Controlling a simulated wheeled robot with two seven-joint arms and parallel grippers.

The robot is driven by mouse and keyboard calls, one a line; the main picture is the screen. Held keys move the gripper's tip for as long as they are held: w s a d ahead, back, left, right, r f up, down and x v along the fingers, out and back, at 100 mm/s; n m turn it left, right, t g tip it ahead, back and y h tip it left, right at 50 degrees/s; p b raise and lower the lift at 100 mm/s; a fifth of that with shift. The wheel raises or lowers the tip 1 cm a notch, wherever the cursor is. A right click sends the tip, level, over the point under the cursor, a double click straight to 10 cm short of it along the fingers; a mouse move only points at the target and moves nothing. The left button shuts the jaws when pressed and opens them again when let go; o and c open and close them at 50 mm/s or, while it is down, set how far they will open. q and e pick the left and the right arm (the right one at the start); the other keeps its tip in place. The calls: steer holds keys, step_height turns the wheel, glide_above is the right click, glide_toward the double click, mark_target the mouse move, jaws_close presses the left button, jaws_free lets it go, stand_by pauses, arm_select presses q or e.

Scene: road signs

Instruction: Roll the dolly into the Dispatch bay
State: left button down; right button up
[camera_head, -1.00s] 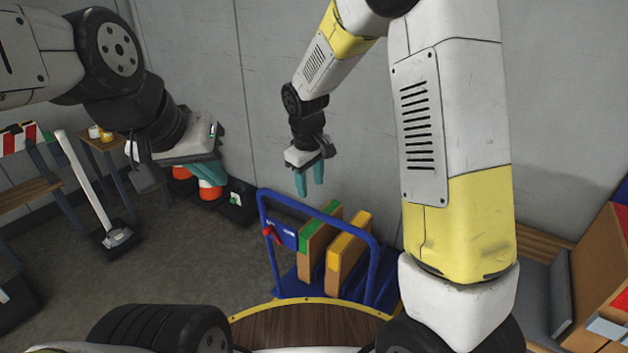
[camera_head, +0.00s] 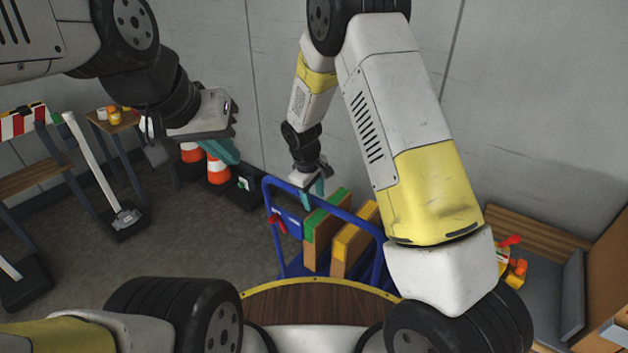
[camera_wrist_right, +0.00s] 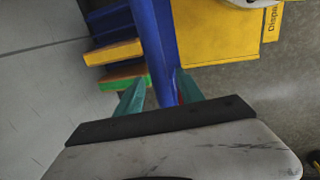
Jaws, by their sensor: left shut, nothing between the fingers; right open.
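The blue dolly (camera_head: 277,229) stands in front of my base, carrying upright boards, one green-edged (camera_head: 319,228) and one yellow-edged (camera_head: 354,238). A red part sits on its frame at the left. My right gripper (camera_head: 312,190) is at the dolly's far top rail. In the right wrist view its open teal fingers (camera_wrist_right: 160,95) lie on either side of a blue bar of the dolly (camera_wrist_right: 155,45); I cannot tell whether they touch it. The Dispatch bay (camera_wrist_right: 215,30) shows there as a yellow area, with a partly cut-off label (camera_wrist_right: 271,22). My left gripper (camera_head: 223,151) is shut and empty, up at the left.
A grey seat and wooden bench (camera_head: 535,228) are at the right. Grey floor is clear left of the dolly.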

jaws_close()
stand_by(1.4)
